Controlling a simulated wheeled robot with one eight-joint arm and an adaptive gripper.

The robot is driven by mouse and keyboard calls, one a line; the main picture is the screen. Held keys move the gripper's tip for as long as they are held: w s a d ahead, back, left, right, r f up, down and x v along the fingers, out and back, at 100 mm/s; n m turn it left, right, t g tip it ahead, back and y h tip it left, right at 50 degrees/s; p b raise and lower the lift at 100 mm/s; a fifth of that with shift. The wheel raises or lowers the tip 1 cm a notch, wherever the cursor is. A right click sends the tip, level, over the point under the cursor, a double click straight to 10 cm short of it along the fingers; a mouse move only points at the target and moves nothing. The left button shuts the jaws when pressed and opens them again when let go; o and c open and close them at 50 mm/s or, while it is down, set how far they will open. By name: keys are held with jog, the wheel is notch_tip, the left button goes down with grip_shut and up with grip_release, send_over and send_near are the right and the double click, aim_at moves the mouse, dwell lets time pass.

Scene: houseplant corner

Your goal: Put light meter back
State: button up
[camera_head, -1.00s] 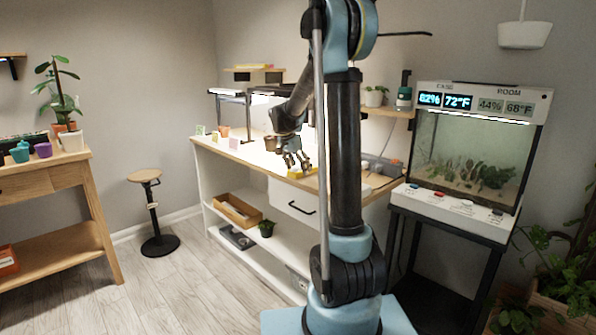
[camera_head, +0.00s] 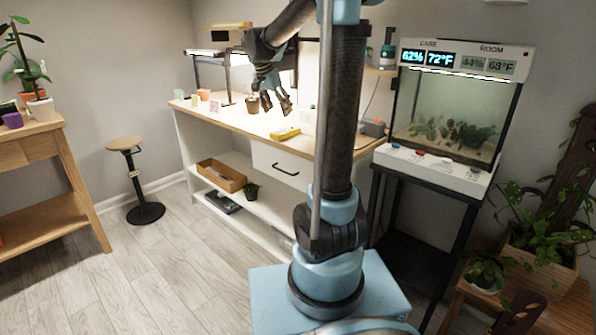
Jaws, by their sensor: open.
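A small yellow object (camera_head: 285,133), which may be the light meter, lies on the wooden top of the white workbench (camera_head: 245,122), near its front edge. It is too small to make out any dial or probe. My gripper (camera_head: 277,109) is above the bench, a little up and left of the yellow object in the picture. Its dark fingers are spread and point down, with nothing visible between them. The gripper and the yellow object appear apart.
A small brown pot (camera_head: 253,104) stands beside my gripper. Several small coloured cards stand at the bench's left end. A grey box (camera_head: 373,127) sits at its right end, near the lit terrarium (camera_head: 450,125). A stool (camera_head: 125,144) stands left on open floor.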

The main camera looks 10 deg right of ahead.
jog(key=s+d+f+n+y, duration=0.1)
jog(key=s+d+f+n, duration=0.15)
jog(key=s, duration=0.95)
jog(key=s+f+n, duration=0.2)
jog(key=s+f, duration=0.3)
jog(key=s, duration=0.3)
jog(key=s+d+f+n+y, duration=0.1)
jog(key=s+f+n, duration=0.2)
jog(key=s+f, duration=0.2)
jog(key=s+f+n+y, duration=0.1)
jog(key=s+f, duration=0.5)
jog(key=s, duration=0.6)
jog(key=shift+d+n, duration=0.25)
jog(key=shift+n, duration=0.5)
jog(key=shift+w+f, duration=0.15)
jog(key=shift+w, duration=0.35)
